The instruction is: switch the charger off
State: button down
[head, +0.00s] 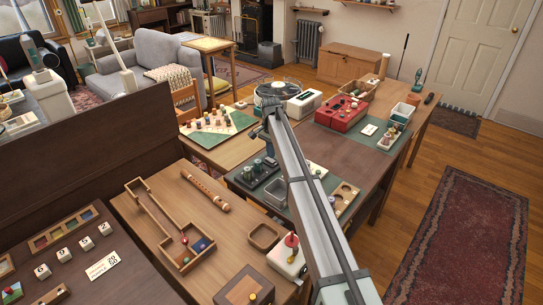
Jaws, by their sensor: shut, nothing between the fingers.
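I cannot tell for sure which thing is the charger. A white box with a dark panel on top (304,103) stands on the far table, just right of the arm's far end. A dark unit with upright round pieces (257,170) sits on the green mat, left of the arm. Any switch on either is too small to make out. My arm reaches from the bottom right up to the far table. My gripper (260,132) is at its far end, small and partly hidden, above the table between these two things. It is shut and empty.
A red box (341,115) is further right. A game board with pegs (215,122) lies to the left. A grey tray (276,192) and a wooden tray (343,198) flank the arm.

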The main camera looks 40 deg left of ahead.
notch_tip(320, 180, up, 12)
jog(key=d, duration=0.1)
jog(key=shift+d, duration=0.35)
